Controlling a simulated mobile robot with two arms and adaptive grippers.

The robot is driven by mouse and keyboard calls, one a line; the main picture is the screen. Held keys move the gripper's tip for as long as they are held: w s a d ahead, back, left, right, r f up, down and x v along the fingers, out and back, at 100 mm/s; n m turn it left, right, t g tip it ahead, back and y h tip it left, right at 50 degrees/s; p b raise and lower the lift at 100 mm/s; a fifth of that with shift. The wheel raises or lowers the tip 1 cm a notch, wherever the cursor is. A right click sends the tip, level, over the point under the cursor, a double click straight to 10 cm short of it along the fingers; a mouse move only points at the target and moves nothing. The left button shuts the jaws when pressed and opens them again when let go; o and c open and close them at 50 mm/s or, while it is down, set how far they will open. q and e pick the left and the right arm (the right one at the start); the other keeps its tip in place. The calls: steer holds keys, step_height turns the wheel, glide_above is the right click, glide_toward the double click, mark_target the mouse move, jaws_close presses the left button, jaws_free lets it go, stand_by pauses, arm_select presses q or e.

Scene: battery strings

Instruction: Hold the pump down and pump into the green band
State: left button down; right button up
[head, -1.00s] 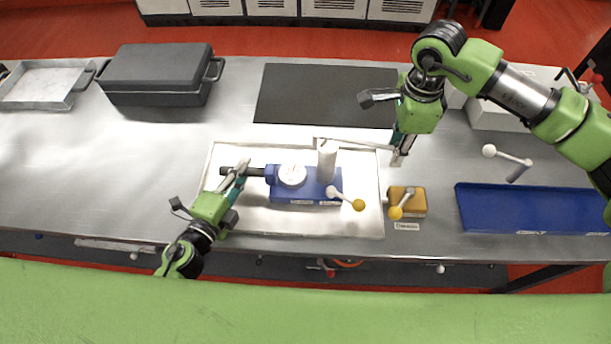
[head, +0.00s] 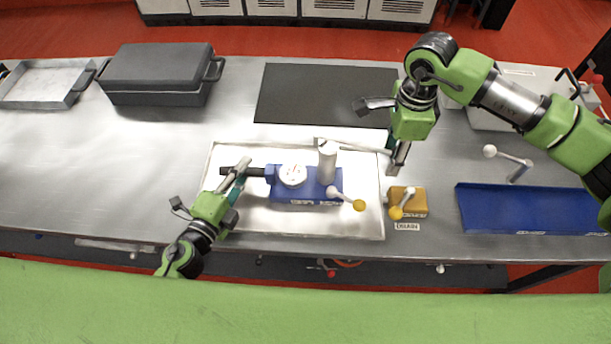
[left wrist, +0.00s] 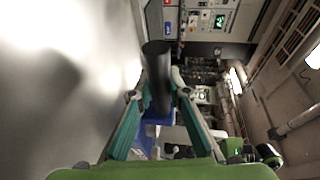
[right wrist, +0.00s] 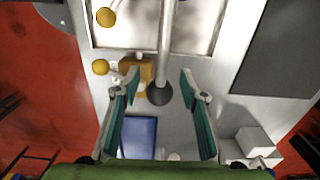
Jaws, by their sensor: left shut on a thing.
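The pump (head: 305,190) is a blue body with a round white gauge (head: 292,175), a white upright cylinder (head: 327,163) and a yellow-knobbed lever (head: 346,199). Its black bar (head: 228,171) sticks out left. My left gripper (head: 243,170) is shut on this bar, which also shows between its fingers in the left wrist view (left wrist: 157,75). A long grey pump handle (head: 355,145) runs right from the cylinder top. My right gripper (head: 394,165) is at its far end. In the right wrist view its fingers stand apart, with the handle's dark end (right wrist: 160,94) between them. I cannot make out a green band.
The pump sits in a shallow white tray (head: 225,225). A yellow block with a yellow-knobbed lever (head: 411,205) stands just right of it, and a blue tray (head: 530,222) lies further right. A black mat (head: 310,95) and dark case (head: 155,75) lie behind.

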arm_select(q)
steer(key=shift+s+f, duration=0.2)
steer(key=shift+f, duration=0.25)
steer(key=shift+a, duration=0.1)
arm_select(e)
steer(key=shift+d+r, duration=0.1)
steer(key=shift+r, duration=3.45)
arm_select(q)
steer(key=c, duration=2)
jaws_free()
steer(key=shift+c, duration=0.2)
steer(key=shift+o, duration=1)
steer(key=shift+w, duration=0.1)
arm_select(e)
steer(key=shift+w, duration=0.1)
arm_select(q)
steer(key=shift+w+r, duration=0.1)
steer(key=v, duration=1.2)
steer(key=shift+a, duration=0.1)
arm_select(e)
steer(key=shift+f, duration=0.1)
